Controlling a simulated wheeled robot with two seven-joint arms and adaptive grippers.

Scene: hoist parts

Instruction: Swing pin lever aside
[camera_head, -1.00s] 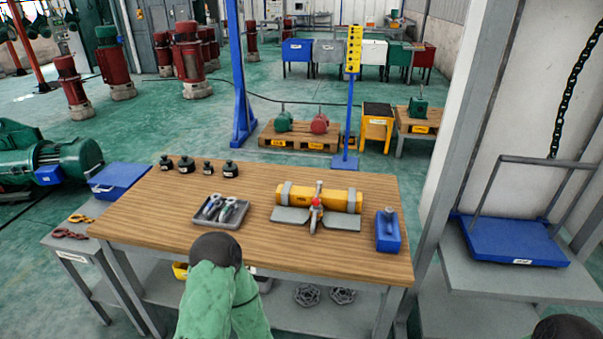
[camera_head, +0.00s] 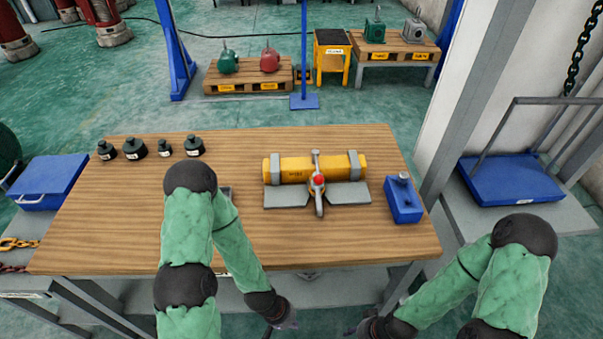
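A yellow cylinder (camera_head: 290,169) lies in a grey holder (camera_head: 345,193) on the wooden table. A grey lever (camera_head: 318,203) with a red knob (camera_head: 318,180) stands across the middle of the cylinder, its long axis running front to back. My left gripper (camera_head: 272,328) hangs in front of the table's near edge, low at the bottom of the view, partly cut off. My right gripper (camera_head: 352,332) is also at the bottom edge, mostly cut off. Both are well apart from the lever. Whether their fingers are open is too small to tell.
Several black weights (camera_head: 134,149) stand at the back left of the table (camera_head: 110,215). A blue platform (camera_head: 515,180) is at the right.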

